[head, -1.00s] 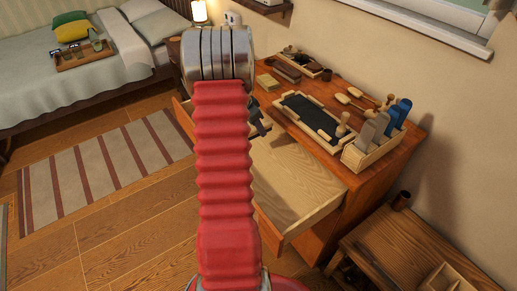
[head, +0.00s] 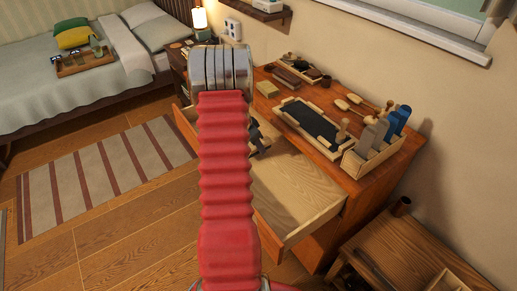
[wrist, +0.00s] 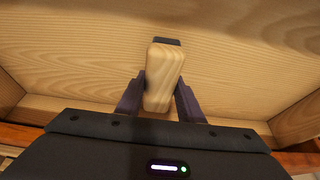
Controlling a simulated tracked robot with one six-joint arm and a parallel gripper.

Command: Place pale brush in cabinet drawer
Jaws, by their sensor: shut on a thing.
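The pale brush (wrist: 163,78) is a light wooden block with a dark strip at its far end. My gripper (wrist: 162,92) is shut on it, with a dark finger on each side, in the wrist view. The open cabinet drawer (wrist: 85,55) fills the wrist view below the brush, its wooden floor bare around it. I cannot tell whether the brush touches the floor. In the head view the drawer (head: 290,190) is pulled out from the cabinet (head: 355,185). My red arm hides its left part, and the gripper (head: 258,140) shows only partly; the brush is hidden there.
On the cabinet top are a dark-lined tray (head: 313,125), a holder with upright brushes (head: 372,150), wooden brushes (head: 352,102) and small blocks (head: 267,89). A low wooden table (head: 405,250) stands at lower right. A striped rug (head: 105,170) and bed (head: 70,90) are left.

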